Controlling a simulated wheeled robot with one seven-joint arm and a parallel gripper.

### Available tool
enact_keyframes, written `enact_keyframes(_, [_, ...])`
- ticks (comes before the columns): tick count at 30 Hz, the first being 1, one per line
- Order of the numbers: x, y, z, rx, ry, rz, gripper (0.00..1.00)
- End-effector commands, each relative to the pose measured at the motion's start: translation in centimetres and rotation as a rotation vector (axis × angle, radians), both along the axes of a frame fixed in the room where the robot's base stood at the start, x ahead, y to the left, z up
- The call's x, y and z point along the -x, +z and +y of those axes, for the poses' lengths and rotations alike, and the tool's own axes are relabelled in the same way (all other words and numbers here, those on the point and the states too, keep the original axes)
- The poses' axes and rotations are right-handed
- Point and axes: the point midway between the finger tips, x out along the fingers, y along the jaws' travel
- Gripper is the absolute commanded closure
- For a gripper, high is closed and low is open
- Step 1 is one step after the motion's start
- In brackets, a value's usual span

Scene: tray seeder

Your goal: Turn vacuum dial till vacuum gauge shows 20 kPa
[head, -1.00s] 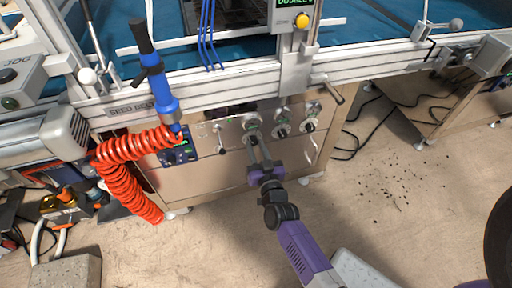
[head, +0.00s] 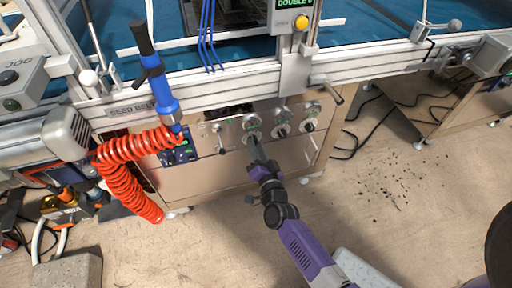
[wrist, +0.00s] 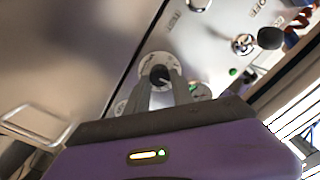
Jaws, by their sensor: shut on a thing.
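My gripper (head: 254,143) reaches up to the leftmost of three round dials (head: 251,136) on the front panel below the seeder. In the wrist view my gripper's fingers (wrist: 161,82) are closed on the black knob (wrist: 158,72) of a dial with a pale round face (wrist: 148,66). The fingers hide part of the knob.
Two more dials (head: 282,129) (head: 310,124) sit close to the right. A lever with a black ball (wrist: 270,38) stands on the panel to the left of the held dial in the head view. A coiled orange hose (head: 128,170) hangs further left.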

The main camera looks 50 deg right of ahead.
Motion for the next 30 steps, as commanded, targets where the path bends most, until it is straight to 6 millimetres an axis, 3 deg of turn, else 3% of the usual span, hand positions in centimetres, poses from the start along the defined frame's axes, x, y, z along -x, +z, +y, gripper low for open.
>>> enact_keyframes(9, [0.08,-0.1,0.0,-0.094,-0.001,-0.063,1.0])
enact_keyframes(24, [0.11,-0.1,-0.02,-0.109,-0.001,-0.072,1.0])
enact_keyframes(25, [0.11,-0.11,-0.03,-0.109,-0.001,-0.072,0.68])
enact_keyframes(28, [0.1,-0.1,-0.02,-0.109,-0.001,-0.072,0.5])
enact_keyframes(30, [0.08,-0.08,-0.01,-0.109,-0.001,-0.073,0.5])
